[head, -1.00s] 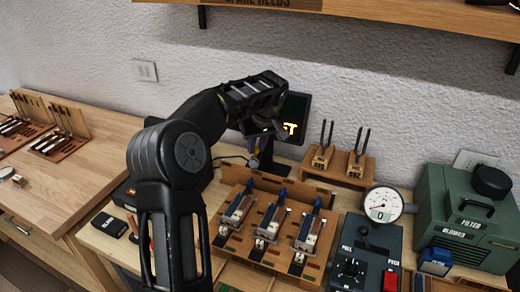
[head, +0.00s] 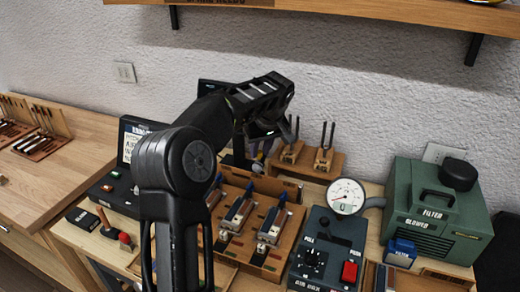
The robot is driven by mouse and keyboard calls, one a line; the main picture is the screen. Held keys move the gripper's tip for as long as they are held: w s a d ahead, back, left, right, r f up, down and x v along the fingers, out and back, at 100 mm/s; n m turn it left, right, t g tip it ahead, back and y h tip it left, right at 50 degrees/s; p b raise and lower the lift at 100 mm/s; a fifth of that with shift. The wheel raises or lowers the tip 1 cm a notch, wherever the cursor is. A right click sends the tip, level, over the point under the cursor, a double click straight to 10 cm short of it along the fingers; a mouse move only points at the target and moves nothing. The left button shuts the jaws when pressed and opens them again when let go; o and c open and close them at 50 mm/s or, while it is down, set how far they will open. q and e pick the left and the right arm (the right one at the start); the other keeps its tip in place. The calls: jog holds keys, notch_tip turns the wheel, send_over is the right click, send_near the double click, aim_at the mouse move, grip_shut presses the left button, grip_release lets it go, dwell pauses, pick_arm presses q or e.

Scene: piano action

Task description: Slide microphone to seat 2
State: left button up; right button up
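A tray-like wooden block (head: 262,186) on the bench holds a row of seats with metal reed units. Two units show clearly, a middle one (head: 236,212) and a right one (head: 271,224); the left one is mostly behind my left arm. My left gripper (head: 262,134) hangs over the back of this block, in front of a dark screen. I cannot tell whether its fingers are open or shut. A small part just below the gripper (head: 259,152) may be the microphone, but it is mostly hidden and I cannot tell whether they touch. My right gripper is out of view.
Two tuning forks on a wooden stand (head: 309,159) are close to the right of the gripper. A round gauge (head: 346,197), a control box (head: 326,250) and a green blower (head: 433,210) stand farther right. A shelf (head: 380,14) overhangs at the top.

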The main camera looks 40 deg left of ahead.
pick_arm(q)
jog(key=o, duration=0.3)
jog(key=shift+r, duration=0.1)
jog(key=v, duration=0.7)
jog(key=shift+s+d+r+b, duration=0.1)
jog(key=shift+r+b, duration=0.15)
jog(key=shift+b, duration=0.1)
